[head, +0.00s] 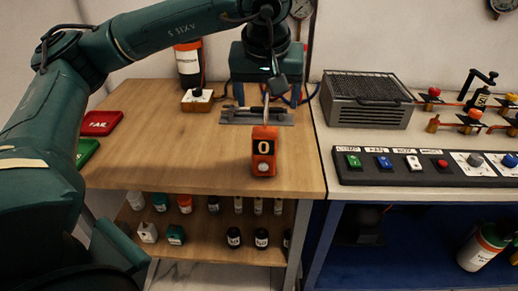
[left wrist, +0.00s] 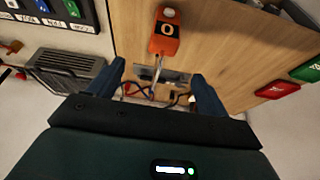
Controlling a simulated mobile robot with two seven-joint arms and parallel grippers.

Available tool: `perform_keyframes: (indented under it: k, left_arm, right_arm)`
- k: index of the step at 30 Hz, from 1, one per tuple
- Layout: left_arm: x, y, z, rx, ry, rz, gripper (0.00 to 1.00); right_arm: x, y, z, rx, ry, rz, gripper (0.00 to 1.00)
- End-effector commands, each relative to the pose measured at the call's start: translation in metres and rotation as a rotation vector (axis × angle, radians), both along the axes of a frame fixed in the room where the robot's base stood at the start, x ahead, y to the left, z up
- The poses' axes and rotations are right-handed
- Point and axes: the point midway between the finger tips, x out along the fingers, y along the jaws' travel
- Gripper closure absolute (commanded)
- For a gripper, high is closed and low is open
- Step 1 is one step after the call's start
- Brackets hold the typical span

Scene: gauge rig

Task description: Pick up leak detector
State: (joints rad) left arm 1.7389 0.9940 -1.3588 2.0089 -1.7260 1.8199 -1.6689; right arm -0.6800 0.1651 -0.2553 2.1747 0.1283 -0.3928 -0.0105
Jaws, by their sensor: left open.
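The leak detector (head: 264,152) is an orange handheld box with a black display reading 0, a round light button and a thin pale probe. It sits on the wooden bench near its front edge. My left gripper (head: 266,98) is open and empty, behind the detector in the head view. In the left wrist view, the detector (left wrist: 164,38) shows beyond the spread fingertips (left wrist: 160,80), apart from both, with its probe extending toward the gap. My right gripper is not in view.
A grey tray (head: 240,118) lies behind the detector. A red FAIL block (head: 100,123) and a green block (head: 86,152) are at the bench's left. A button panel (head: 420,165) and a grilled box (head: 368,100) stand on the right bench. Bare wood lies left of the detector.

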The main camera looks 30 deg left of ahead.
Motion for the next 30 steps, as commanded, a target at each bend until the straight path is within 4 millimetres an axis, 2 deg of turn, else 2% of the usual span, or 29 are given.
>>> perform_keyframes:
  k: [2,12,20,27,30]
  left_arm:
    - [0.002,0.006,-0.005,0.017,-0.002,0.004,0.22]
    - [0.022,0.017,-0.06,0.015,-0.002,0.004,0.22]
    - [0.028,0.022,-0.078,0.015,-0.002,0.004,0.22]
    - [0.04,0.031,-0.11,0.014,-0.002,0.005,0.22]
    - [0.042,0.032,-0.116,0.014,-0.003,0.003,0.22]
  right_arm:
    - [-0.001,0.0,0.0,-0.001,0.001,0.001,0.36]
    - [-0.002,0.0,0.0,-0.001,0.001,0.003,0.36]
    - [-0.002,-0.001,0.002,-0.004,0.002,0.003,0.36]
    - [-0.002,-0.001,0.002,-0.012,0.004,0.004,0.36]
    - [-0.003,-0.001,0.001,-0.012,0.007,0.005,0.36]
